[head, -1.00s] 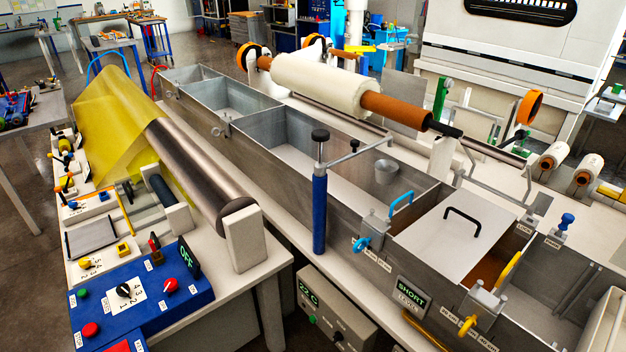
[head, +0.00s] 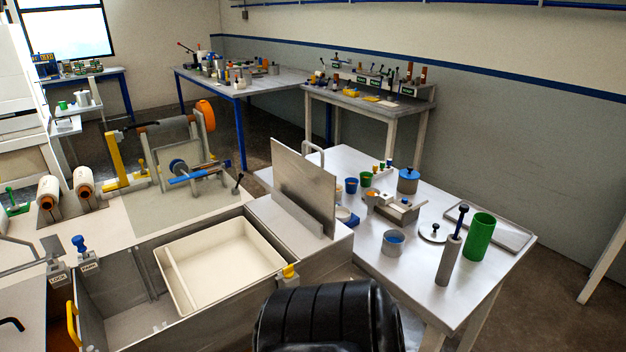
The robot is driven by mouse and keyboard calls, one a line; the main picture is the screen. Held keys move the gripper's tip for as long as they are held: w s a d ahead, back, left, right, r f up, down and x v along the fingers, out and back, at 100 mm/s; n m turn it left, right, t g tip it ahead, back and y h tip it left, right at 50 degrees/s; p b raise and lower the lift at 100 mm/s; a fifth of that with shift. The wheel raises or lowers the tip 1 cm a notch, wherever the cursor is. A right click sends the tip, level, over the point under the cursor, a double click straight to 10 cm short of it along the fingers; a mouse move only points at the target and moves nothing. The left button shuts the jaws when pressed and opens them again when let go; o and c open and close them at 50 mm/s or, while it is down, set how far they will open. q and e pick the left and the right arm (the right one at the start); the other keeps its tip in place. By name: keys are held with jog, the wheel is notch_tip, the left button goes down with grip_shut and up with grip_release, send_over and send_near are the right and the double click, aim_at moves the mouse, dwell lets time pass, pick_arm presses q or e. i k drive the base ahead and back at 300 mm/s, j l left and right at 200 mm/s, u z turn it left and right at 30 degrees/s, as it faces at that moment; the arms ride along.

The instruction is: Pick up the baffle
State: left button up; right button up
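An upright flat metal plate, which looks like the baffle (head: 302,184), stands in a slotted holder (head: 296,213) on the end ledge of the bath. Neither of my grippers is in view. A black ribbed part of my own body (head: 325,318) fills the bottom middle and hides part of the bath's near wall.
A cream tray (head: 268,268) sits in the bath compartment left of the plate. A steel table (head: 430,290) on the right bears cups, a green cylinder (head: 480,236) and a blue-handled tool in a grey holder (head: 449,258). A yellow knob (head: 289,271) sits on the bath's edge.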

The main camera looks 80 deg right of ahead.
aim_at(312, 186)
jog(key=z, duration=2.55)
jog(key=l, duration=0.1)
